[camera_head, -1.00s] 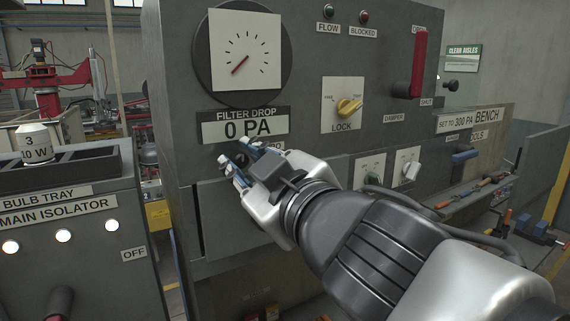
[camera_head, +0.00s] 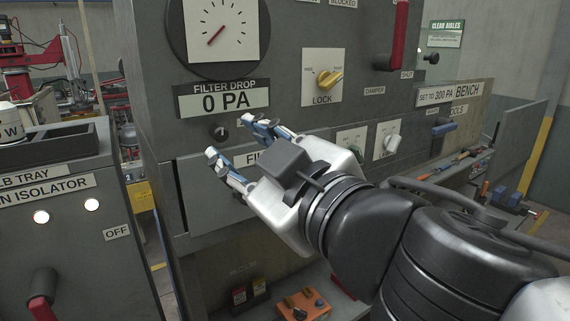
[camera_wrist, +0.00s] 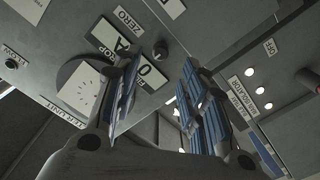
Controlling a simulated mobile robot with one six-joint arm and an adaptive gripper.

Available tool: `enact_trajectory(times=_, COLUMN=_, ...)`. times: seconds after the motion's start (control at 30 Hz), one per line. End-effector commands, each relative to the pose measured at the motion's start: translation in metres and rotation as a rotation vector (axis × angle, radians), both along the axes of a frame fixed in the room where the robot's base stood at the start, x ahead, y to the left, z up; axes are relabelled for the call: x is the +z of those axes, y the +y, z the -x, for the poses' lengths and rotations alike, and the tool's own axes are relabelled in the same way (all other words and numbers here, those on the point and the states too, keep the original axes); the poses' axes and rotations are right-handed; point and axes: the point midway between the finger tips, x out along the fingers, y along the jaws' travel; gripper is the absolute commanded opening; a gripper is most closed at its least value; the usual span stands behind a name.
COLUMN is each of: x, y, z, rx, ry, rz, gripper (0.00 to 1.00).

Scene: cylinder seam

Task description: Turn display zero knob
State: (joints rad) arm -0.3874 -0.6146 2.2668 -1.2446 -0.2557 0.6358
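The display zero knob (camera_head: 219,133) is a small dark round knob on the grey panel, just below the "0 PA" display (camera_head: 222,101). In the wrist view the knob (camera_wrist: 160,51) shows beside the ZERO label (camera_wrist: 128,19), ahead of the gap between my fingers. My gripper (camera_head: 236,146) is open and empty, its two blue-padded fingers apart, below and to the right of the knob in the head view. The wrist view shows the gripper (camera_wrist: 162,68) open too. No contact with the knob shows; the exact distance is hard to tell.
A round gauge (camera_head: 219,28) sits above the display. A yellow LOCK knob (camera_head: 329,79) and a red damper handle (camera_head: 399,35) are to the right. A drawer-like FILTER front (camera_head: 205,185) lies below. The isolator cabinet (camera_head: 70,230) stands at the left.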

Motion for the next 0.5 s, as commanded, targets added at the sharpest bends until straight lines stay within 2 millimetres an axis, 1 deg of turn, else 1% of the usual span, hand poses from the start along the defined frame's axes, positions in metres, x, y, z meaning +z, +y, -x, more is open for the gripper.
enact_trajectory(times=0.1, x=0.001, y=-0.012, z=0.015, rx=-0.005, ry=-0.003, rz=0.0, gripper=0.39)
enact_trajectory(times=0.3, x=0.001, y=-0.028, z=0.036, rx=-0.006, ry=-0.004, rz=-0.001, gripper=0.39)
enact_trajectory(times=0.5, x=0.0, y=-0.035, z=0.048, rx=-0.002, ry=0.0, rz=0.0, gripper=0.39)
